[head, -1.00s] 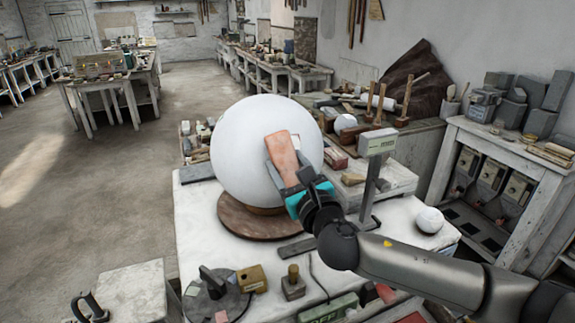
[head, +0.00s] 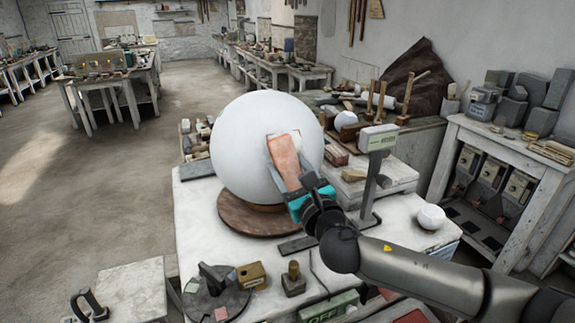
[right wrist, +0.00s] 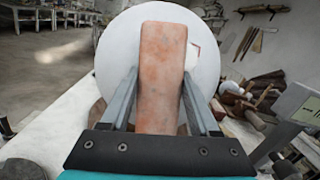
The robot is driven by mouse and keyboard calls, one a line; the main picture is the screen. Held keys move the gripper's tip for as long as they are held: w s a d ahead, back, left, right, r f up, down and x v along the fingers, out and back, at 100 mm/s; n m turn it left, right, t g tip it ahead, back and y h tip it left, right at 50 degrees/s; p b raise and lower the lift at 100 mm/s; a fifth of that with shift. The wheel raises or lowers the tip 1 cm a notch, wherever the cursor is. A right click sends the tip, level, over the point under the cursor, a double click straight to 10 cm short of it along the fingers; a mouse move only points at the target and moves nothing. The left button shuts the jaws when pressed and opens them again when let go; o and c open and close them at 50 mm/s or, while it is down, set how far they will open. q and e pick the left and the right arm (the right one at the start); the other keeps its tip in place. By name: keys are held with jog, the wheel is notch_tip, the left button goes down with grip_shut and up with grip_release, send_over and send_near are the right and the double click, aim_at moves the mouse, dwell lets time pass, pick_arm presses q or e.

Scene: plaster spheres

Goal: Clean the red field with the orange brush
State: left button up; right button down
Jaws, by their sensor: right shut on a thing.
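A large white sphere (head: 250,135) rests on a round brown base (head: 250,217) on the white worktable. My right gripper (head: 303,190) is shut on an orange-pink block (head: 286,163), the only thing here that fits the orange brush; no bristles show. The block is in front of the sphere's right side; I cannot tell if it touches. In the right wrist view the block (right wrist: 160,75) stands upright between the fingers and hides part of the sphere (right wrist: 115,65). A paler patch shows beside the block's edge. My left gripper is not in view.
A scale with a display post (head: 378,140) stands right of my gripper. A small white ball (head: 431,217) lies on the table's right. A dark round turntable (head: 215,293), a yellowish box (head: 251,275) and a green "OFF" box (head: 328,309) are in front. A red-topped thing lies at the bottom edge.

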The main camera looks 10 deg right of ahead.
aim_at(285, 152)
dwell(0.3)
jog(key=shift+w+a+r+p, duration=0.15)
jog(key=shift+r+p, duration=0.2)
jog(key=shift+r, duration=0.15)
jog(key=shift+w+a+r+p, duration=0.1)
jog(key=shift+w+r+p, duration=0.05)
jog(key=shift+r+p, duration=0.3)
jog(key=shift+w+a+r, duration=0.15)
jog(key=shift+w+r, duration=0.05)
jog(key=shift+r, duration=0.35)
jog(key=shift+w+a+r, duration=0.15)
jog(key=shift+r, duration=0.35)
